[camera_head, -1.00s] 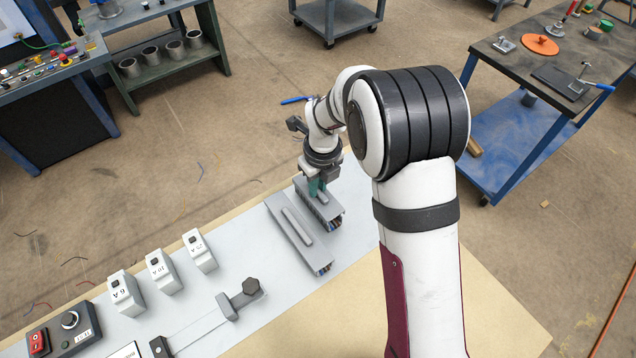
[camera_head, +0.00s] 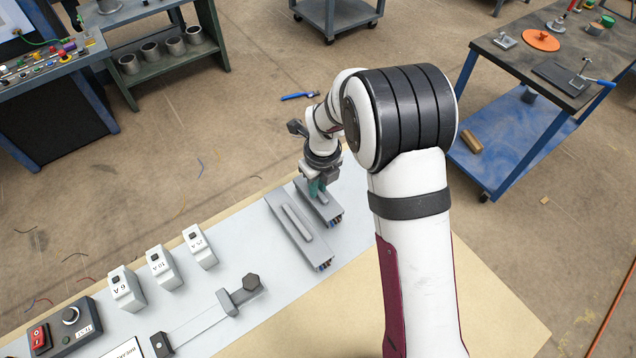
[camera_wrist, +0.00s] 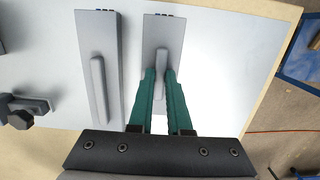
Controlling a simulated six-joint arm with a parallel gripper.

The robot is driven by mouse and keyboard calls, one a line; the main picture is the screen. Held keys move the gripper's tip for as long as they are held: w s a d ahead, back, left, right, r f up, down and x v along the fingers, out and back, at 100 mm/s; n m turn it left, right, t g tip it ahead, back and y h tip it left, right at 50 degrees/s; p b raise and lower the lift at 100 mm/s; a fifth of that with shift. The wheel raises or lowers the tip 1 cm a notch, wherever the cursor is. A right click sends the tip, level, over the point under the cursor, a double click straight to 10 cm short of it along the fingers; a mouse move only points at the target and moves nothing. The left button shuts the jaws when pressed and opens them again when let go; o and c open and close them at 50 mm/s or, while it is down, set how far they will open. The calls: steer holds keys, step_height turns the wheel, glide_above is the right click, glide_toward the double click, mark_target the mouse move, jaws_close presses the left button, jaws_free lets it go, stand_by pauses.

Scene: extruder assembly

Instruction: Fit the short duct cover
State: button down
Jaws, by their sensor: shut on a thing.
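The short duct cover (camera_head: 325,212) is a grey plate with a raised handle (camera_wrist: 161,62). It lies along the short duct, with coloured wire ends (camera_head: 337,223) showing at the near end. My gripper (camera_head: 318,188) points down at the cover and is shut on its handle. In the wrist view, the two green fingers (camera_wrist: 160,80) stand on either side of the handle, and the cover (camera_wrist: 152,32) looks lined up with the duct. I cannot tell whether the cover is fully seated; the duct beneath is mostly hidden.
A longer duct with a grey cover (camera_head: 284,213) lies parallel, close on the left. Several white breakers (camera_head: 163,268), a grey clamp-like part (camera_head: 240,294) and a switch box (camera_head: 64,324) stand on the white panel (camera_head: 235,245). A blue cart (camera_head: 515,150) is beyond.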

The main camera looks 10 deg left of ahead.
steer(key=c, duration=0.8)
jaws_free()
steer(key=r, duration=0.5)
steer(key=s+r, duration=0.1)
steer(key=r, duration=0.4)
steer(key=d+r, duration=0.1)
steer(key=r, duration=0.4)
steer(key=shift+s+r, duration=0.15)
steer(key=shift+r, duration=0.2)
steer(key=shift+d, duration=0.1)
steer(key=s+d+r+n, duration=0.4)
steer(key=s+d+n, duration=0.4)
steer(key=s, duration=0.1)
steer(key=s+d+n, duration=0.1)
steer(key=s+n, duration=0.3)
steer(key=s, duration=0.1)
steer(key=s+d+f+n, duration=0.1)
steer(key=s+d+n, duration=0.1)
steer(key=s+n, duration=0.3)
steer(key=s+d+f+n+g+y, duration=0.1)
steer(key=s+d+n, duration=0.1)
steer(key=s+n, duration=0.2)
steer(key=shift+s+f, duration=0.2)
steer(key=shift+s, duration=1.35)
